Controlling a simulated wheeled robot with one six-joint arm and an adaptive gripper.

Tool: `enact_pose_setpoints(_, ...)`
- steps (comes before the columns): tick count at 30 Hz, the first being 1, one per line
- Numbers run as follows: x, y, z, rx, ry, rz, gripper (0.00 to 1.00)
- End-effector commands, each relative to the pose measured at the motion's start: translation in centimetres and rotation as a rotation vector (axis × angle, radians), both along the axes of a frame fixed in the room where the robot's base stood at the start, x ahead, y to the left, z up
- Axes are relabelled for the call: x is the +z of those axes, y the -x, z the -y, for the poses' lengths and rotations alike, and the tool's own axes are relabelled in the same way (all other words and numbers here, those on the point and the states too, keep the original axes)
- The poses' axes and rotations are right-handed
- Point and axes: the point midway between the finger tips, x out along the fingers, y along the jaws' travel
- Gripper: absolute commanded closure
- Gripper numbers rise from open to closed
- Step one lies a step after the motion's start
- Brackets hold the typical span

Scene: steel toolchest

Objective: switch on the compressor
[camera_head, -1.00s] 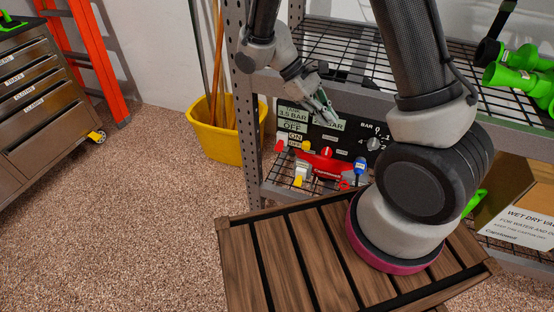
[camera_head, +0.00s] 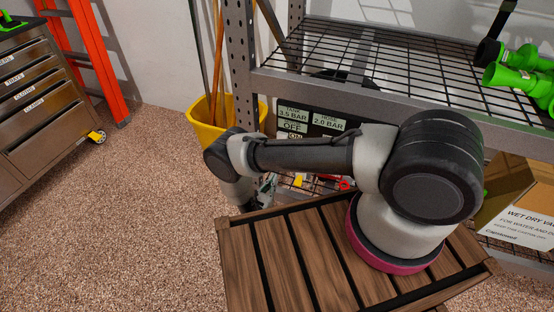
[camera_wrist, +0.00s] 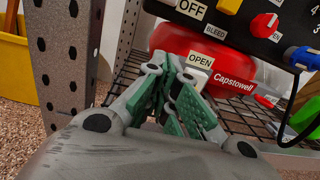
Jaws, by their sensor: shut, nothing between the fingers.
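The compressor's red tank (camera_wrist: 178,38), marked Capstowell, sits on the wire shelf in the wrist view. Its black panel (camera_wrist: 240,38) is above, with an OFF label (camera_wrist: 190,8), a cut-off yellow switch or knob (camera_wrist: 229,5), a red knob (camera_wrist: 264,25) and a blue fitting (camera_wrist: 302,58). A BLEED label and an OPEN label also show. In the head view the panel (camera_head: 310,119) reads tank 3.5 bar and hose 2.0 bar; my arm hides much of it. My gripper (camera_wrist: 176,66) is shut and empty, low in front of the tank; contact cannot be told.
A perforated steel shelf post (camera_head: 243,80) stands left of the compressor, close to my gripper. A slatted wooden surface (camera_head: 290,255) lies below my arm. A yellow bucket (camera_head: 205,130) is left of the post. A wire shelf (camera_head: 400,60) is above.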

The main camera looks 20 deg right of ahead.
Motion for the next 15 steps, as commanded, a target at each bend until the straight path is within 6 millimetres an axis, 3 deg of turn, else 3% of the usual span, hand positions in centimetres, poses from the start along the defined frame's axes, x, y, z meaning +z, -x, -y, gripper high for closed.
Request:
enact_pose_setpoints(3,0.65,-0.62,-1.24,0.050,-0.009,0.040,1.00)
enact_pose_setpoints(15,0.81,-1.14,-0.74,0.045,-0.011,0.043,1.00)
